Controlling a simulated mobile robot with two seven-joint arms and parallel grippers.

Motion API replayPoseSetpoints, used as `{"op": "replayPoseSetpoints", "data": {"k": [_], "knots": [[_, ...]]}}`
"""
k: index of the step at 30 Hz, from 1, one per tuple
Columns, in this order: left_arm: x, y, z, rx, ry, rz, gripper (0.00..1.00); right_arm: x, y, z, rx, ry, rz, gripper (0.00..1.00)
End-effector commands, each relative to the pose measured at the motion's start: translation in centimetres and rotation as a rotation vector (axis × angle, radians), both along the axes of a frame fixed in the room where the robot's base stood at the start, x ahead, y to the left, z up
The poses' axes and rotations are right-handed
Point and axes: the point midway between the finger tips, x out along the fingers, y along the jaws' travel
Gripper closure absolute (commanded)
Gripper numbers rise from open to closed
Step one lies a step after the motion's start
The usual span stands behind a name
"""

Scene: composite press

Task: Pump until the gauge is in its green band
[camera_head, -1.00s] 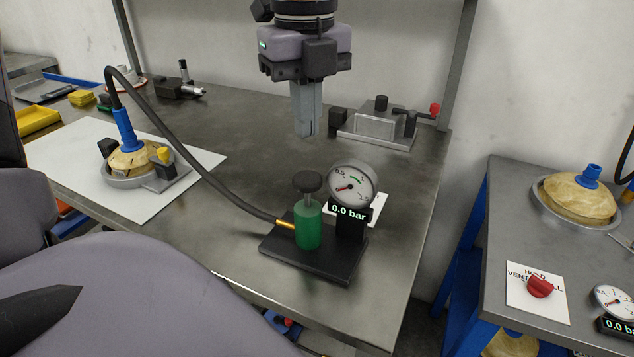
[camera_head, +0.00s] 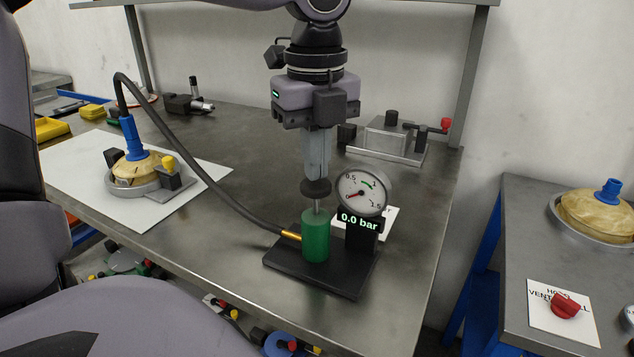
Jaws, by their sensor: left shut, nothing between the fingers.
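The hand pump has a green cylinder (camera_head: 316,238) on a black base (camera_head: 321,277), with a dark round plunger knob (camera_head: 316,188) on a thin rod standing up out of it. The gauge (camera_head: 362,191) beside it has a short green band near 1; its red needle points low left, and the display (camera_head: 359,221) reads 0.0 bar. My left gripper (camera_head: 316,174) is shut and empty, pointing straight down with its fingertips right above the knob. I cannot tell whether they touch it. My right gripper is not in view.
A black hose (camera_head: 200,170) arches from the pump to a blue fitting on a yellowish dome (camera_head: 141,169) on a white sheet (camera_head: 77,172). A grey clamp fixture (camera_head: 388,141) stands behind. A second table (camera_head: 500,270) on the right holds another dome and a red knob (camera_head: 565,305).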

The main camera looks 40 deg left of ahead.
Motion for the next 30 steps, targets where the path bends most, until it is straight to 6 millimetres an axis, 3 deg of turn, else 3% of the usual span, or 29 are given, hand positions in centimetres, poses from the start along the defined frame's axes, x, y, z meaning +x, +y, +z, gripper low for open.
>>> {"op": "replayPoseSetpoints", "data": {"k": [30], "knots": [[0.0, 0.0, -2.8, 0.001, 0.001, -0.001, 1.00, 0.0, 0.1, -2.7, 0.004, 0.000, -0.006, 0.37]]}}
